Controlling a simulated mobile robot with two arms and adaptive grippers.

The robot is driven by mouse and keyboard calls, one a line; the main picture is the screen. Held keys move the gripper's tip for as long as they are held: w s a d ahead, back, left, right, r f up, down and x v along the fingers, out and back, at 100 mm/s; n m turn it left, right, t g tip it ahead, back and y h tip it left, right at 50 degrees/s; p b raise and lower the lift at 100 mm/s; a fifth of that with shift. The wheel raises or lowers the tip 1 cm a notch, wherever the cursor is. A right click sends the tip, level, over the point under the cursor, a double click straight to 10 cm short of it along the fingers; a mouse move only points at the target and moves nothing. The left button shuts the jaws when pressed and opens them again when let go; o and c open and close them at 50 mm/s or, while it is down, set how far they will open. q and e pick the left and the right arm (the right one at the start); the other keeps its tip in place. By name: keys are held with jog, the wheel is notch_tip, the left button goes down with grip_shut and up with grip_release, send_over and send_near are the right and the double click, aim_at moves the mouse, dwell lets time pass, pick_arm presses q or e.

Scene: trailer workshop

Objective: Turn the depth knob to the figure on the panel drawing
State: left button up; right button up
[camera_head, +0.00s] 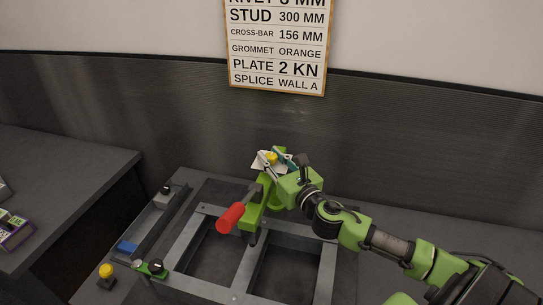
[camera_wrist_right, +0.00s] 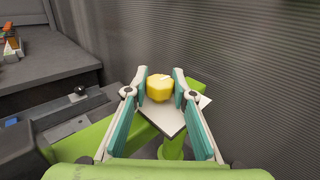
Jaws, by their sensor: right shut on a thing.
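A yellow knob (camera_wrist_right: 160,90) with a white mark on top sits above a white plate (camera_wrist_right: 168,122) on a green tool. My right gripper (camera_wrist_right: 160,84) is shut on this knob, one finger on each side. In the head view the knob (camera_head: 271,157) shows between the fingers of my right gripper (camera_head: 273,160), at the far end of the green tool (camera_head: 256,212) with the red handle (camera_head: 231,217). Any figures on the white plate are too small to read. My left gripper is not in view.
A wall board (camera_head: 278,45) lists figures, including STUD 300 MM and PLATE 2 KN; its top line is cut off. A grey metal frame (camera_head: 245,265) lies under the tool. Another yellow knob (camera_head: 106,270) stands at the lower left. A side bench (camera_head: 60,165) is at left.

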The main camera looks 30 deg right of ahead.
jog(key=o, duration=1.1)
jog(key=s, duration=0.8)
jog(key=s+a, duration=0.1)
jog(key=s, duration=0.3)
